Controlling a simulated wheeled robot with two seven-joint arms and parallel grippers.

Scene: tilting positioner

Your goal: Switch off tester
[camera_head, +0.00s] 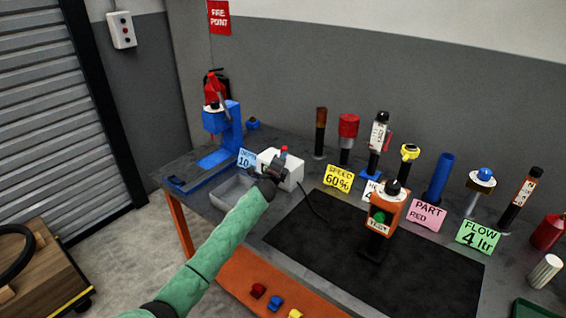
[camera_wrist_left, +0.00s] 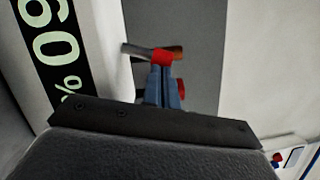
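The tester looks to be the white box (camera_head: 292,173) on the workbench, with a small red part (camera_head: 284,150) on top; no label on it can be read. My left gripper (camera_head: 268,170) is at the front of this box and hides part of it. In the left wrist view, the narrow blue-grey fingers (camera_wrist_left: 160,88) look close together, with no clear gap. A silver lever with a red part (camera_wrist_left: 163,57) is just beyond their tips; I cannot tell whether they touch. A black strip with pale "60 %" marks (camera_wrist_left: 50,40) is at the left. My right gripper is out of view.
A blue stand (camera_head: 232,130) and a grey tray (camera_head: 233,191) are left of the box. An orange unit with a green button (camera_head: 383,217) stands on the black mat (camera_head: 320,240). Several tools and cards, including "SPEED 60%" (camera_head: 339,179), line the back.

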